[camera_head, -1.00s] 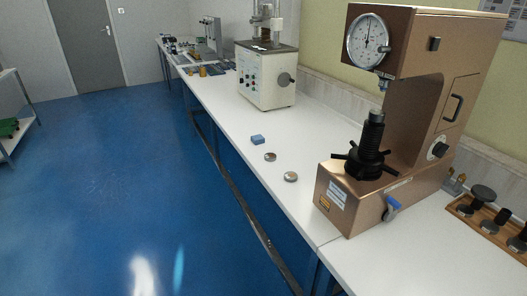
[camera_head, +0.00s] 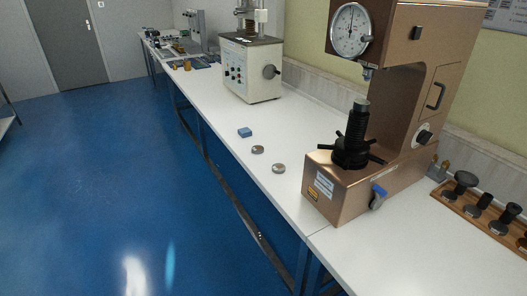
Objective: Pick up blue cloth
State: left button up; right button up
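A small blue block-shaped item (camera_head: 245,132), which looks like the folded blue cloth, lies on the white bench near its front edge. Two round metal discs lie to its right, one (camera_head: 258,149) close by and one (camera_head: 279,168) nearer to me. Neither of my grippers shows in the head view. Nothing covers the blue item.
A copper-coloured hardness tester (camera_head: 347,186) with a dial stands on the bench at right. A cream tester (camera_head: 251,69) stands farther back. A wooden rack (camera_head: 481,217) with several parts lies at far right. The blue floor (camera_head: 110,180) at left is clear.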

aim_at(245, 133)
jog(key=i+u, duration=0.1)
jog(key=u, duration=0.25)
jog(key=i+j+u, duration=0.1)
jog(key=u, duration=0.3)
jog(key=i+u, duration=0.1)
jog(key=u, duration=0.25)
jog(key=i, duration=2.3)
jog(key=i+z, duration=0.15)
jog(key=i, duration=0.35)
jog(key=i+j+z, duration=0.1)
jog(key=i, duration=0.35)
jog(key=i+j+z, duration=0.15)
jog(key=i, duration=0.35)
jog(key=i+j+z, duration=0.1)
jog(key=i+j, duration=0.15)
jog(key=i, duration=0.2)
